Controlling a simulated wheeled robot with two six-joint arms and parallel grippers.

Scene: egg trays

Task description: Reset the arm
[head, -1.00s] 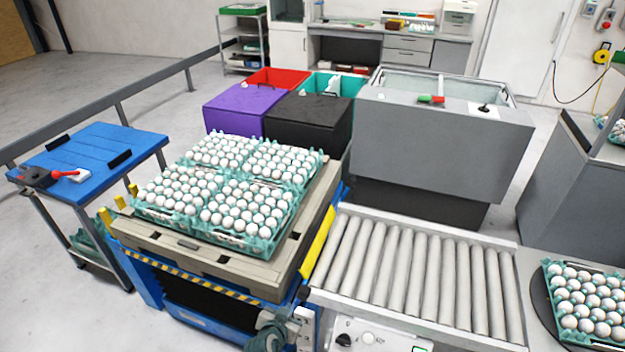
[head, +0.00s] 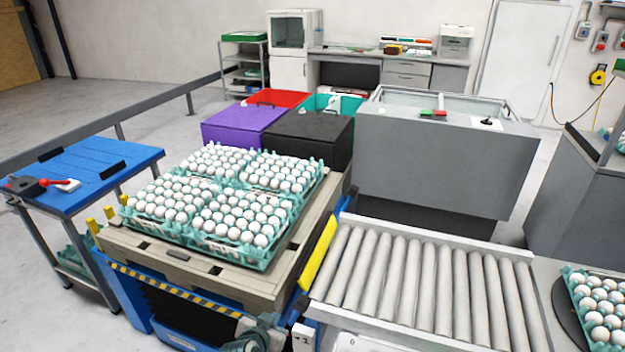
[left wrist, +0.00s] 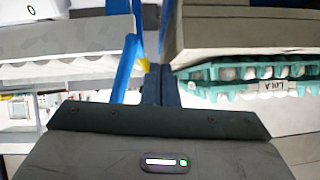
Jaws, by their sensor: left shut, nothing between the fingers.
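My left gripper (left wrist: 160,85) shows in the left wrist view, its dark fingers close together with nothing between them. Several teal trays full of white eggs (head: 215,205) sit on the pallet (head: 185,266) in the head view. In the left wrist view, which looks upside down, a teal egg tray (left wrist: 235,72) with a label shows at the right, apart from the fingers. My right gripper is not in view.
A roller conveyor (head: 410,280) lies right of the pallet, with another egg tray (head: 600,305) at its right end. Behind stand a purple box (head: 240,128), a black box (head: 310,138) and a grey machine (head: 440,165). A blue-topped cart (head: 95,170) stands at the left.

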